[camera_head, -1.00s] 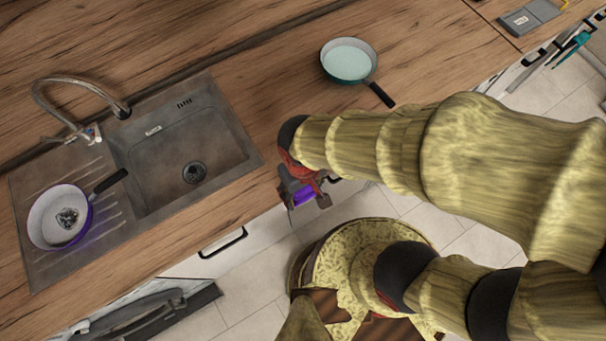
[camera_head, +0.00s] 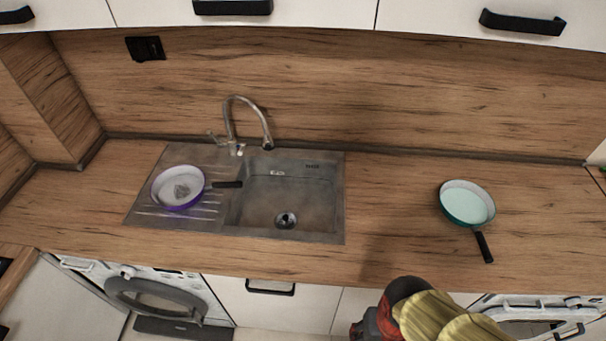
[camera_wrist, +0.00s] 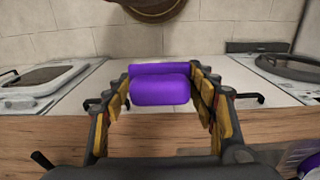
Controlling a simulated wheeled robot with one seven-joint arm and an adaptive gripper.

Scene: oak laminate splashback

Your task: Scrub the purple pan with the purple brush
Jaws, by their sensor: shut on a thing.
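The purple pan (camera_head: 178,188) sits upright on the sink's drainboard, left of the basin. Its inside is pale with a grey dirty patch, and its black handle points right over the basin. My gripper (camera_wrist: 160,84) is shut on the purple brush (camera_wrist: 160,89), seen in the wrist view between the two yellow-padded fingers. The brush's bristles cannot be made out.
A teal pan (camera_head: 467,203) stands on the counter (camera_head: 390,220) at the right, handle toward the front edge. A curved faucet (camera_head: 246,112) rises behind the sink basin (camera_head: 295,200). Upper cabinets (camera_head: 300,12) hang above. The counter between sink and teal pan is clear.

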